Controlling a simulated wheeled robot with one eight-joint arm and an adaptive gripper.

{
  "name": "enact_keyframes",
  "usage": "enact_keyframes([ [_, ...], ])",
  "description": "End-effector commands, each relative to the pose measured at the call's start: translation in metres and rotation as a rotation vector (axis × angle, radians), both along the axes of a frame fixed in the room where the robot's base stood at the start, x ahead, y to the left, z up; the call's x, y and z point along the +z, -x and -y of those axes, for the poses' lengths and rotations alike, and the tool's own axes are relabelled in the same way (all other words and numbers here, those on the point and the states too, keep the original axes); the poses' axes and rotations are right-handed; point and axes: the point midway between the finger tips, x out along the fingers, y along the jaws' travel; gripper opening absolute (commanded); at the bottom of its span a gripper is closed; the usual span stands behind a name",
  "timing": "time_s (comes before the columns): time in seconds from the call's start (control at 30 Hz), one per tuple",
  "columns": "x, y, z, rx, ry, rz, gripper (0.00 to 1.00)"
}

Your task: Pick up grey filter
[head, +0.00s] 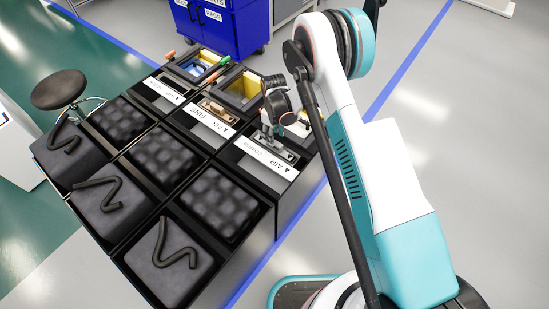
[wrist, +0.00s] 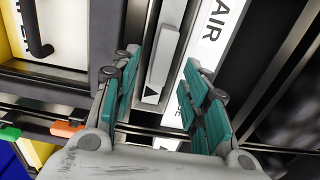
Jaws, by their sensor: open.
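The grey filter (wrist: 165,55) shows in the wrist view as a long, narrow light-grey bar set in a dark slot, beside a white label reading AIR (wrist: 212,30). My gripper (wrist: 161,72) is open there, with one teal finger to each side of the bar. Whether the fingers touch it cannot be told. In the head view my gripper (head: 271,128) is low over the right-hand compartment, above the label reading AIR (head: 266,158). It mostly hides the filter in that view.
An orange-brown handle (head: 212,107) sits in the middle compartment labelled FINE (head: 208,122). Open boxes with yellow insides (head: 243,83) stand behind. A blue cart (head: 225,25) stands at the back; floor at right is clear.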

Motion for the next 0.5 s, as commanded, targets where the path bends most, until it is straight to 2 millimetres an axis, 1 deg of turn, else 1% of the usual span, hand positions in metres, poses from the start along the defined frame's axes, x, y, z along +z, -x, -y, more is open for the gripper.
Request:
enact_keyframes([
  [0.17,-0.018,0.003,0.002,0.0,0.0,0.0,0.42],
  [0.33,-0.043,0.005,0.003,0.0,0.0,0.0,0.42],
  [0.4,-0.05,0.005,0.003,0.0,0.0,0.0,0.42],
  [0.5,-0.052,0.005,0.003,0.0,0.0,0.0,0.42],
])
